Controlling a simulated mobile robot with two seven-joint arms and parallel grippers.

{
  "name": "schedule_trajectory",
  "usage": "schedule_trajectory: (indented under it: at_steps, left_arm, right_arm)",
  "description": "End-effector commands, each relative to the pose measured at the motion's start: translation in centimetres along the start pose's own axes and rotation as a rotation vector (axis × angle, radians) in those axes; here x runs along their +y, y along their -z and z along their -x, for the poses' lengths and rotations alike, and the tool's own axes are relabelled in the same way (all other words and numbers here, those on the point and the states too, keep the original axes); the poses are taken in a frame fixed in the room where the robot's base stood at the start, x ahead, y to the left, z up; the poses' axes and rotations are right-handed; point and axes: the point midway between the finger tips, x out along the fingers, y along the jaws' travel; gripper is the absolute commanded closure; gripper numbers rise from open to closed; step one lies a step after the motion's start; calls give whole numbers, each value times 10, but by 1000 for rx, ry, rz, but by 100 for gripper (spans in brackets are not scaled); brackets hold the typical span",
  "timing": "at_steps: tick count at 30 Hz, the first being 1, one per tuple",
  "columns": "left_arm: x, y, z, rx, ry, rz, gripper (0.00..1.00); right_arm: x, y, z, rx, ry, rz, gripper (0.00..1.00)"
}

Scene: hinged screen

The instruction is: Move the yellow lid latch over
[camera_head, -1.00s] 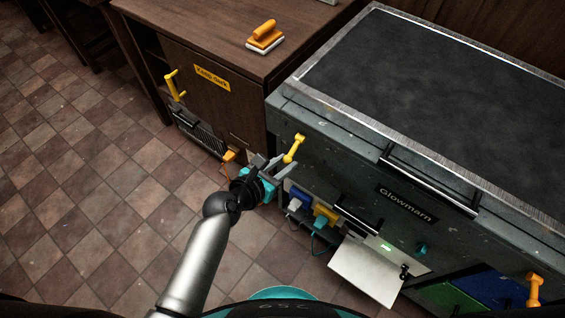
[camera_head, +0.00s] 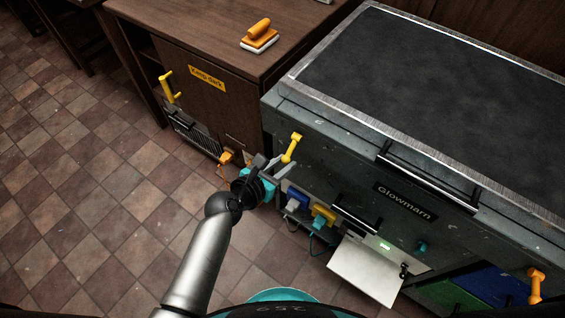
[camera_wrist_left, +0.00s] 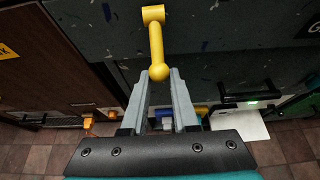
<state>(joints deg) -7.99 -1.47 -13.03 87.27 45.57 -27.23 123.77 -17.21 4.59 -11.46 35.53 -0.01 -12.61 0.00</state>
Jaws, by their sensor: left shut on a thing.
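The yellow lid latch (camera_head: 291,149) is a lever with a knob at its lower end, on the front of the grey Glowmarn unit (camera_head: 335,160) near its left corner. In the left wrist view the latch (camera_wrist_left: 156,42) runs from a block at the top down to its round knob. My left gripper (camera_head: 284,166) is at the lower end of the latch. In the left wrist view its grey fingers (camera_wrist_left: 159,78) meet at the knob and are shut on it. My right gripper is out of view.
A brown cabinet (camera_head: 225,115) with another yellow handle (camera_head: 168,88) stands left of the unit. Blue and yellow plugs (camera_head: 322,214) and a white panel (camera_head: 367,270) are below. An orange latch (camera_head: 536,285) is at right. Tiled floor lies open at left.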

Motion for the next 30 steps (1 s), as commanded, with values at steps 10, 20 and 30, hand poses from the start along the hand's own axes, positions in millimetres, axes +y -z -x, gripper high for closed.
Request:
schedule_trajectory:
  at_steps: [10, 20, 30]
  left_arm:
    - [0, -2, -18, -13, -1, 0, 100]
    - [0, -5, -19, -18, -2, 0, 100]
    - [0, -6, -24, -22, -3, 0, 100]
  right_arm:
    - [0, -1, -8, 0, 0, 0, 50]
    - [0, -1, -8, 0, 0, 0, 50]
    - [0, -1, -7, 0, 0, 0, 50]
